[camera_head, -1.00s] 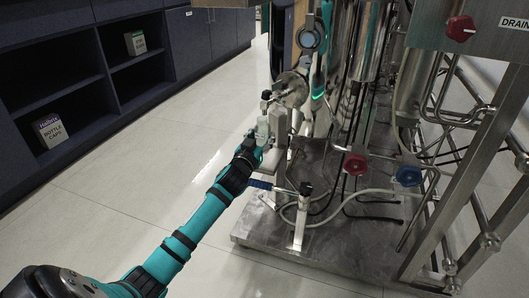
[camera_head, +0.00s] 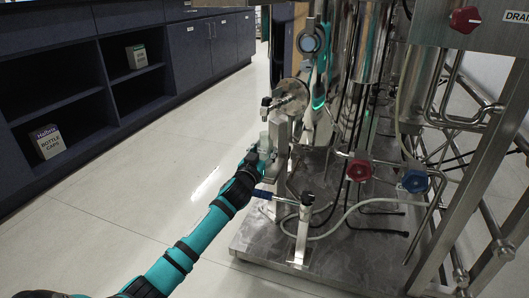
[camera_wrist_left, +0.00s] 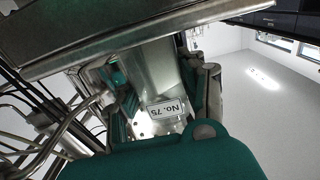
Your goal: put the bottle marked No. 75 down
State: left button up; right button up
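The bottle marked No. 75 (camera_wrist_left: 160,82) is a pale, see-through vessel. In the left wrist view its label reads upside down, and a finger lies along each side of it. In the head view the bottle (camera_head: 264,142) is small and partly hidden by my left gripper (camera_head: 262,160), which is shut on it. The gripper (camera_wrist_left: 166,98) also shows in the left wrist view. The bottle is close beside an upright metal block on the skid. I cannot tell whether its underside touches anything. My right gripper is not in view.
Dark shelves (camera_head: 75,95) hold a bottle caps box (camera_head: 48,142). The floor (camera_head: 140,190) between is clear.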

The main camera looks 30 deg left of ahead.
pick_arm(q)
jog(key=o, duration=0.4)
jog(key=shift+o, duration=0.2)
